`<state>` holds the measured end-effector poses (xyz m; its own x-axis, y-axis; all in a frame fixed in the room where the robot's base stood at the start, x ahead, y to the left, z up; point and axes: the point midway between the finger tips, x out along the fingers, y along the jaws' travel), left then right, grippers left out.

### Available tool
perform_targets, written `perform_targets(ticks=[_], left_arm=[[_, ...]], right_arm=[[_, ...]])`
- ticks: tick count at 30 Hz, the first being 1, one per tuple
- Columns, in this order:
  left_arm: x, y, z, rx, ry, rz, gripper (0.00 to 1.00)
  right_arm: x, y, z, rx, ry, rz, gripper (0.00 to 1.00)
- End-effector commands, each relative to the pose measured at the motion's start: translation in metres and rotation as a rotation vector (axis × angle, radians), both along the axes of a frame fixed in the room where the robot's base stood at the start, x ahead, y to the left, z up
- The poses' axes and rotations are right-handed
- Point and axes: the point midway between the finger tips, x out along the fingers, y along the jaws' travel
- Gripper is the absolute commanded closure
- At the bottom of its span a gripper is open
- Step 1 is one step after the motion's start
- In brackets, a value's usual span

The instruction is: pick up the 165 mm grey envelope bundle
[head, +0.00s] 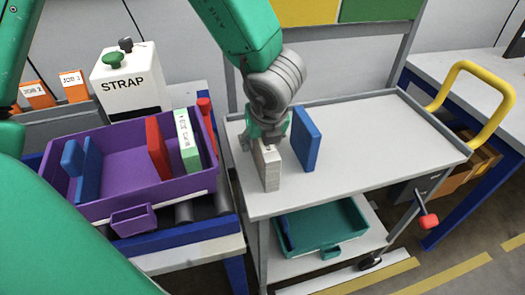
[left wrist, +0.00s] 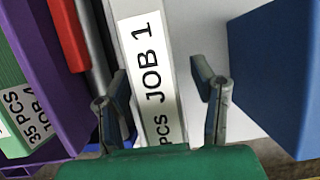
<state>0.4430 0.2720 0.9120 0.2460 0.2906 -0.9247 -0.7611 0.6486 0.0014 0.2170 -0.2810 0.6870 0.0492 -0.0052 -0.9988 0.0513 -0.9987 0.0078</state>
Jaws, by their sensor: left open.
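The grey envelope bundle (head: 267,167) stands upright near the left edge of the grey cart top. In the left wrist view the bundle (left wrist: 152,65) carries a white label reading "JOB 1" and "PCS". My left gripper (head: 268,128) is over the bundle's upper end, pointing down. In the left wrist view its two open fingers (left wrist: 162,92) sit on either side of the bundle, with a visible gap on the right. Contact on the left side cannot be told. The gripper hides the bundle's top in the head view. My right gripper is not in view.
A blue bundle (head: 305,138) stands close to the right of the grey one. A purple tray (head: 112,166) at left holds blue, red and green bundles. The cart top (head: 385,140) is clear on the right. A teal tray (head: 325,231) lies on the lower shelf.

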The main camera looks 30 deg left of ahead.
Motion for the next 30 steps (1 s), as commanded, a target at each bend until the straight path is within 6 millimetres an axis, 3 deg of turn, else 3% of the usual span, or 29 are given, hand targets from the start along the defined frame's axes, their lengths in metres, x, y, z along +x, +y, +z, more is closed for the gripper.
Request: perform_targets(ticks=[9, 10, 14, 15, 25, 30], left_arm=[[0.002, 0.003, -0.007, 0.000, -0.001, -0.001, 0.48], [0.002, 0.003, -0.007, 0.000, -0.001, -0.001, 0.52], [0.002, 0.003, -0.007, 0.000, -0.001, -0.001, 0.97], [0.002, 0.003, -0.007, 0.000, -0.001, -0.001, 1.00], [0.002, 0.002, -0.006, 0.000, -0.002, -0.001, 1.00], [0.003, 0.002, 0.007, -0.001, -0.004, 0.001, 1.00]], right_arm=[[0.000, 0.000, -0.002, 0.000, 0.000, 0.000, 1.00], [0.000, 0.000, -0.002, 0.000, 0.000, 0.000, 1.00], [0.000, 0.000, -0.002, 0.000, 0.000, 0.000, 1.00], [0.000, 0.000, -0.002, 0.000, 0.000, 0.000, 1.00], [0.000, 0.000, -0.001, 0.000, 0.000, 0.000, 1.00], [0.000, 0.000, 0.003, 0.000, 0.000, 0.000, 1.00]])
